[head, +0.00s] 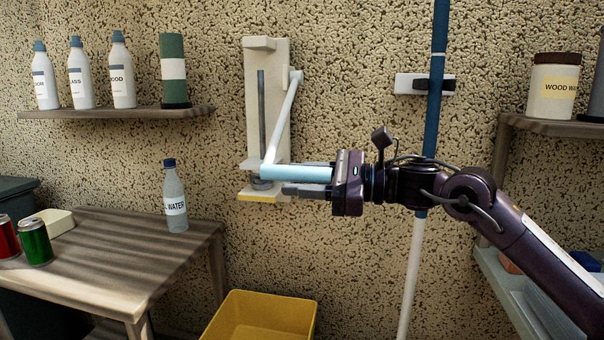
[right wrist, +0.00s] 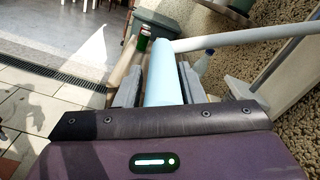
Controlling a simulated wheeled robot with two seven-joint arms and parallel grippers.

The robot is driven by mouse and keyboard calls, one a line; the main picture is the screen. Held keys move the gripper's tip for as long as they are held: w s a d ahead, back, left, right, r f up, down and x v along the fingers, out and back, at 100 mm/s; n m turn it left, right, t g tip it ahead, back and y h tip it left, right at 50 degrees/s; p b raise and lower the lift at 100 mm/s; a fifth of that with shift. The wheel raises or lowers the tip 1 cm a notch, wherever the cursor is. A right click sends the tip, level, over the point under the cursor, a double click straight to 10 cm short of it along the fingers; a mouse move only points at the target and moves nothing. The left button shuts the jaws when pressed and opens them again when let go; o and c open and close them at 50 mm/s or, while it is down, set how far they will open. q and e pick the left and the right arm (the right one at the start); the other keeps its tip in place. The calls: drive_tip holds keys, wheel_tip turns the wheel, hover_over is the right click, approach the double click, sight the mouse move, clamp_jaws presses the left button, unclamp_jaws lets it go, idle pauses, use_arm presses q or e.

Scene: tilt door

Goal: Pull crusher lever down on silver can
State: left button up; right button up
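The crusher (head: 281,85) is a pale upright frame on the wall with a dark slot. Its white lever arm (head: 283,117) slants down to a light blue handle (head: 296,172), which is low, near the base. A small, flat silver piece (head: 262,183) sits at the base under the handle; I cannot tell if it is the can. My right gripper (head: 306,181) is at the handle, coming from the right. In the right wrist view the handle (right wrist: 165,75) lies between its two fingers, with little gap. My left gripper is not in view.
A wooden table (head: 120,265) at the left bears a red can (head: 8,238), a green can (head: 36,242) and a water bottle (head: 175,200). A yellow bin (head: 262,315) stands below the crusher. A blue and white pole (head: 413,270) is close to my right arm.

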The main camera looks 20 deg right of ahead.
drive_tip(key=shift+o, duration=1)
drive_tip(key=shift+d, duration=0.1)
drive_tip(key=shift+r, duration=0.2)
drive_tip(key=shift+s+d, duration=0.1)
drive_tip(key=shift+d, duration=0.1)
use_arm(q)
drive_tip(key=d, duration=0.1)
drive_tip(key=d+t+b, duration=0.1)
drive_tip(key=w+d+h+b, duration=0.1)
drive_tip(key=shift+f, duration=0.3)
use_arm(e)
drive_tip(key=v, duration=0.7)
drive_tip(key=shift+s+d, duration=0.1)
drive_tip(key=shift+s, duration=0.05)
